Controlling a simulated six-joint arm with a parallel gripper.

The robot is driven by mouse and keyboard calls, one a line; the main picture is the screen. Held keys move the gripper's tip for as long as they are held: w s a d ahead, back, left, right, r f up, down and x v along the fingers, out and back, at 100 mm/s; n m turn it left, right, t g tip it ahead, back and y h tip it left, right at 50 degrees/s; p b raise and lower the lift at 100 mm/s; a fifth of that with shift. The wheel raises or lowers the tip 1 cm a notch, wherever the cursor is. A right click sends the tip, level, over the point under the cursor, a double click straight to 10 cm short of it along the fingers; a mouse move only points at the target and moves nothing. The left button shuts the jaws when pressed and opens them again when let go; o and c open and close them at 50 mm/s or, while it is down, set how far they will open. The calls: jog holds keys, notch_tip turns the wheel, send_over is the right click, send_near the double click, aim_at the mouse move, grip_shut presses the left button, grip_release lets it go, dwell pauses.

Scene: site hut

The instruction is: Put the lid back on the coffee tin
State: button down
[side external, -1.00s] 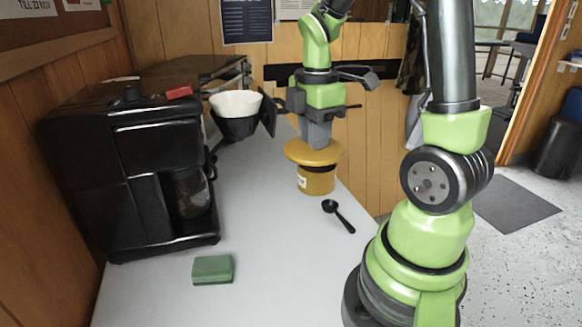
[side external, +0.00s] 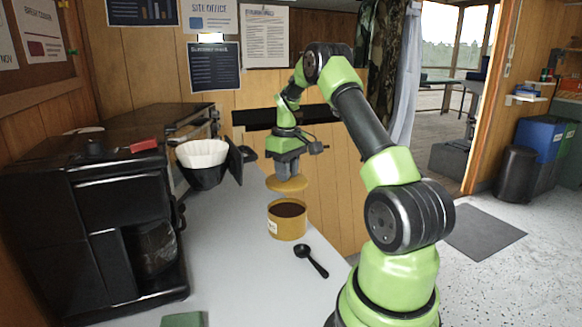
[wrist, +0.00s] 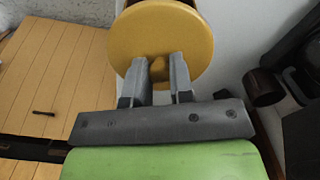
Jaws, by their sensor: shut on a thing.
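The coffee tin (side external: 287,225) is a yellow-orange cylinder with a pale label, upright on the counter. Its top is open and shows dark contents. My gripper (side external: 287,174) is shut on the yellow lid (side external: 287,185), a round disc held roughly level above the tin with a clear gap. In the wrist view, my gripper's fingers (wrist: 161,62) close on the small knob of the lid (wrist: 160,30). The lid hides most of the tin there.
A black scoop (side external: 311,260) lies on the counter (side external: 235,275) in front of the tin. The black coffee machine (side external: 100,225) stands at the left, with a white filter in a black holder (side external: 202,163) behind it. A green sponge (side external: 184,319) lies at the front edge of the picture.

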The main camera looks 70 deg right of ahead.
jog(key=shift+f, duration=3)
jog(key=shift+f, duration=0.15)
jog(key=shift+c, duration=2.2)
grip_release()
jog(key=shift+r, duration=3.5)
